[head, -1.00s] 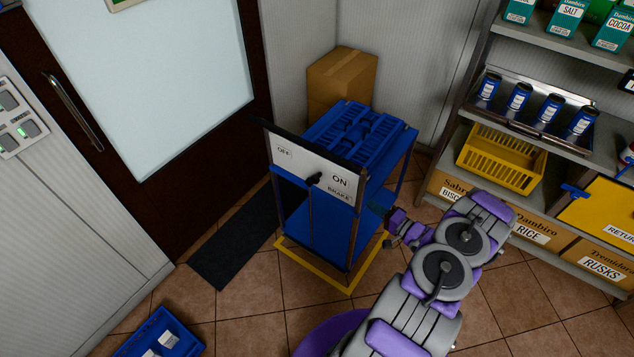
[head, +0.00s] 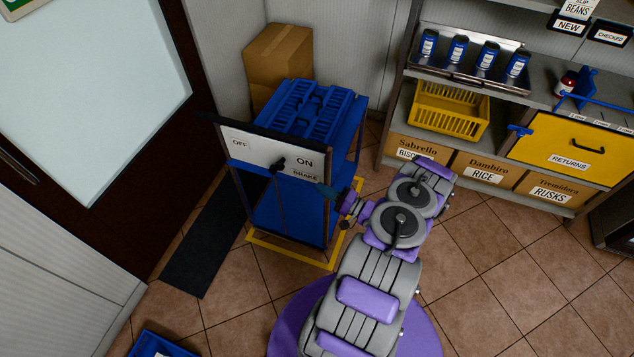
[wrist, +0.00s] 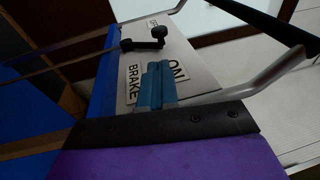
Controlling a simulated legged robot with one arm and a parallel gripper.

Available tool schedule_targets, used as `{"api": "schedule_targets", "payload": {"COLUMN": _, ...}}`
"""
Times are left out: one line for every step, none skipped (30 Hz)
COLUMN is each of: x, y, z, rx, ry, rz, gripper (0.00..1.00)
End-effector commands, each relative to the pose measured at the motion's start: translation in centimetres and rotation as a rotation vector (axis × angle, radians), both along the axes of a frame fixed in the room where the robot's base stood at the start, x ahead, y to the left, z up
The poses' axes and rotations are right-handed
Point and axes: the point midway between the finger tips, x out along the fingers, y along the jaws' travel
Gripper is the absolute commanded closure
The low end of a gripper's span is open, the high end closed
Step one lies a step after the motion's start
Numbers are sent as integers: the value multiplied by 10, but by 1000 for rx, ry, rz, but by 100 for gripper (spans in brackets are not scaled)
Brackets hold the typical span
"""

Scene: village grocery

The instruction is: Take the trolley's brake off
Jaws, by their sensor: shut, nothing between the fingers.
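The blue trolley (head: 284,217) stands in front of me with a white brake panel (head: 258,152) on its near end. The panel has an OFF label (head: 240,143) at left and an ON label (head: 305,163) at right, with BRAKE below ON. A black brake lever (head: 278,163) sits between the two labels; it also shows in the wrist view (wrist: 145,44) with its round knob. My gripper (head: 327,191) is at the panel's lower right. In the wrist view its teal fingers (wrist: 156,84) are shut and empty, in front of the ON and BRAKE labels, apart from the lever.
Blue crates (head: 312,108) lie on the trolley, with a cardboard box (head: 277,60) behind it. A yellow floor outline (head: 290,253) surrounds the trolley's base. A dark mat (head: 208,240) lies left, and shelving (head: 395,125) stands right. A blue crate (head: 158,345) is at bottom left.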

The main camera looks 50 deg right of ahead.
Motion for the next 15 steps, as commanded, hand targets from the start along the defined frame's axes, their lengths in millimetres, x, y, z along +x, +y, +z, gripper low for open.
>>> {"api": "schedule_targets", "payload": {"x": 9, "y": 3, "z": 1, "rx": -2, "ry": -1, "rz": 5, "gripper": 100}}
{"api": "schedule_targets", "payload": {"x": 14, "y": 4, "z": 1, "rx": -2, "ry": -1, "rz": 6, "gripper": 100}}
{"api": "schedule_targets", "payload": {"x": 22, "y": 5, "z": 2, "rx": -2, "ry": -2, "rz": 6, "gripper": 100}}
{"api": "schedule_targets", "payload": {"x": 28, "y": 6, "z": 3, "rx": -1, "ry": -1, "rz": 7, "gripper": 100}}
{"api": "schedule_targets", "payload": {"x": 33, "y": 7, "z": 3, "rx": 0, "ry": -1, "rz": 7, "gripper": 100}}
{"api": "schedule_targets", "payload": {"x": 41, "y": 7, "z": 4, "rx": 1, "ry": -1, "rz": 7, "gripper": 100}}
{"api": "schedule_targets", "payload": {"x": 47, "y": 7, "z": 4, "rx": 3, "ry": -2, "rz": 6, "gripper": 100}}
{"api": "schedule_targets", "payload": {"x": 53, "y": 8, "z": 5, "rx": 3, "ry": -1, "rz": 6, "gripper": 100}}
{"api": "schedule_targets", "payload": {"x": 60, "y": 10, "z": 6, "rx": 4, "ry": -1, "rz": 7, "gripper": 100}}
{"api": "schedule_targets", "payload": {"x": 66, "y": 11, "z": 6, "rx": 4, "ry": -1, "rz": 7, "gripper": 100}}
{"api": "schedule_targets", "payload": {"x": 71, "y": 13, "z": 7, "rx": 6, "ry": -1, "rz": 6, "gripper": 100}}
{"api": "schedule_targets", "payload": {"x": 78, "y": 14, "z": 8, "rx": 6, "ry": -1, "rz": 6, "gripper": 100}}
{"api": "schedule_targets", "payload": {"x": 83, "y": 16, "z": 9, "rx": 7, "ry": 0, "rz": 5, "gripper": 100}}
{"api": "schedule_targets", "payload": {"x": 88, "y": 18, "z": 9, "rx": 7, "ry": 0, "rz": 5, "gripper": 100}}
{"api": "schedule_targets", "payload": {"x": 93, "y": 19, "z": 11, "rx": 7, "ry": 0, "rz": 5, "gripper": 100}}
